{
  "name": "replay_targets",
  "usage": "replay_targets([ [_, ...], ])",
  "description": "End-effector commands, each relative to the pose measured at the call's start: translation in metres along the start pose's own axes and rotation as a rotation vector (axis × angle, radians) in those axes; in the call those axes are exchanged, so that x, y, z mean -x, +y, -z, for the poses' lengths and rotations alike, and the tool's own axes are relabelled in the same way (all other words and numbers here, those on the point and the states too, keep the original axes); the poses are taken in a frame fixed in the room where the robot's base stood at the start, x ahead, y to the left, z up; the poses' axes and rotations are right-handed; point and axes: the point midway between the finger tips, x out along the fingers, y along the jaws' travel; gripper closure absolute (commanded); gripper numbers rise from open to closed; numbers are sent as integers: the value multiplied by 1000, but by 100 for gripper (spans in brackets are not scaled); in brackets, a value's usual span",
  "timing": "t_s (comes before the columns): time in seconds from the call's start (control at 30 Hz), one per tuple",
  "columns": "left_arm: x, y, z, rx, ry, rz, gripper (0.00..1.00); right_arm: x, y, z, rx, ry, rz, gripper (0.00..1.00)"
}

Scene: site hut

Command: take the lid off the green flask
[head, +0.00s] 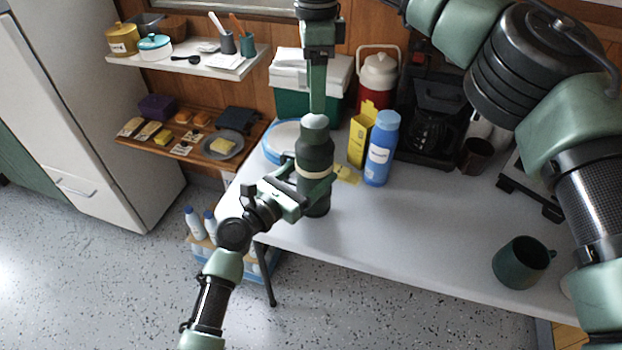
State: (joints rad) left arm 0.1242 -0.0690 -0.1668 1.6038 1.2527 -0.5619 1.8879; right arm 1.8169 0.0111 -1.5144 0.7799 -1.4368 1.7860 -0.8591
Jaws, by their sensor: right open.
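The green flask (315,154) stands upright near the left edge of the white table (420,235). It has a dark green body, a cream band and a paler rounded lid (317,122) on top. My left gripper (312,186) reaches in from the lower left and is shut around the flask's body near the band; its far finger is partly hidden. My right gripper (318,112) points straight down from above, open, with its tips at the top of the lid. I cannot tell whether they touch it.
A blue bottle (381,150) and a yellow box (361,135) stand just right of the flask. A cool box (302,95), a red jug (377,80) and a coffee maker (432,125) stand behind. A green mug (519,262) is at right. The table's middle is clear.

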Motion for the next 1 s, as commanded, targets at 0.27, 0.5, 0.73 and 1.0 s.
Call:
replay_targets([
  [0.27, 0, 0, 0, 0, 1, 0, 100, 0, 0, 0, -15, 0, 0, 34],
  [0.5, 0, 0, 0, 0, 1, 0, 100, 0, 0, 0, -326, 1, -1, 34],
  [0.73, 0, 0, 1, 0, 1, 0, 100, 0, 0, 0, -895, 1, 0, 34],
  [1.0, 1, 0, 1, 0, 2, 0, 100, 0, 0, -1, -1579, 0, 0, 34],
])
